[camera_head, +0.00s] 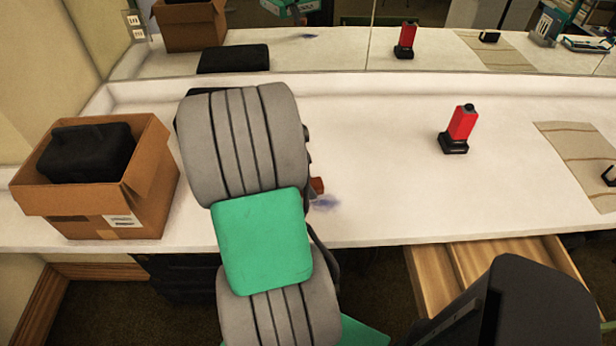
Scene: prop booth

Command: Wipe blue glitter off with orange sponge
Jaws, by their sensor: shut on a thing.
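A small part of the orange sponge (317,186) shows at the right edge of my arm, low over or on the white counter. The blue glitter (327,203) is a faint bluish smudge on the counter just right of and below the sponge. My arm covers most of the sponge and perhaps part of the smudge. My gripper is mostly hidden behind my arm, with only dark bits at its right edge; it is shut on the sponge. Whether the sponge touches the glitter cannot be told.
A cardboard box (95,212) holding a black case (88,152) stands at left. A red bottle with black base (462,124) stands right of centre, near a beige mat (585,155). A wooden drawer (475,268) is open below the counter (385,190). A mirror runs behind.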

